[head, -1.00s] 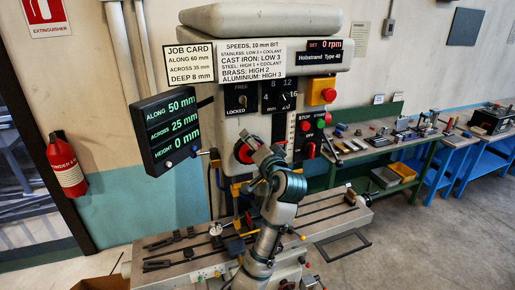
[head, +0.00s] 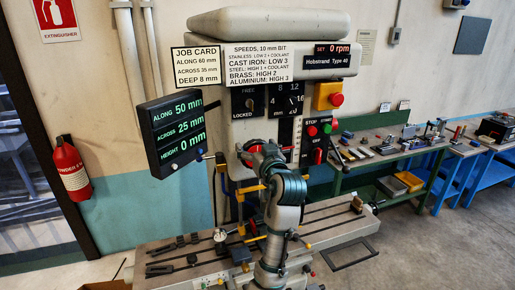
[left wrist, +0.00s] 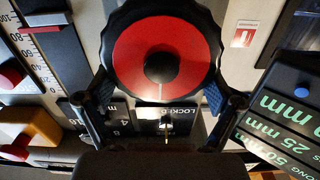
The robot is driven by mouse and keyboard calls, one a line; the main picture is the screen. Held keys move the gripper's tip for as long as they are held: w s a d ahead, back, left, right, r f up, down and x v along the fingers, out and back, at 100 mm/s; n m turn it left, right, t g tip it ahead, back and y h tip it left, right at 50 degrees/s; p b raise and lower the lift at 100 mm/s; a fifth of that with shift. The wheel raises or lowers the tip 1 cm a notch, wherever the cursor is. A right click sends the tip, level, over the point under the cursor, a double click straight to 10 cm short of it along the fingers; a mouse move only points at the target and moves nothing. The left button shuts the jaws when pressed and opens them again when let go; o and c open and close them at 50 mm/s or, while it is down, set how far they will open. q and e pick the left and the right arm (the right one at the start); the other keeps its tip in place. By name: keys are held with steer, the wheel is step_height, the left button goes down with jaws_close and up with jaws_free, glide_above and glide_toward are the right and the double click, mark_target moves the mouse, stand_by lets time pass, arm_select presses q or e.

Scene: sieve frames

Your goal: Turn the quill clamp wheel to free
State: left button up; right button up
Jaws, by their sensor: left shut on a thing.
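The quill clamp wheel (head: 246,156) sits on the front of the drill head, mostly hidden behind my left gripper (head: 259,152) in the head view. In the left wrist view the wheel (left wrist: 135,55) has a red face, a black rim and a dark hub with a thin line below it. My left gripper (left wrist: 160,91) is shut on the wheel, with one finger at each side of the rim. The FREE/LOCKED indicator (head: 248,102) is above the wheel; I cannot tell its setting. My right gripper is not in view.
The readout box (head: 174,134) stands left of the wheel. A depth scale and the start/stop switch panel (head: 317,141) are to its right. The slotted machine table (head: 330,229) is below, with clamps and tools on it. A green workbench (head: 375,160) stands at the right.

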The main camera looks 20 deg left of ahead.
arm_select(q)
steer(key=shift+w+f+n, duration=0.1)
steer(key=shift+f+n, duration=0.3)
steer(key=shift+f, duration=0.15)
steer(key=o, duration=0.8)
steer(key=shift+r, duration=0.1)
steer(key=shift+r, duration=0.1)
steer(key=v, duration=1.2)
steer(key=shift+w, duration=0.1)
steer(key=shift+a, duration=0.1)
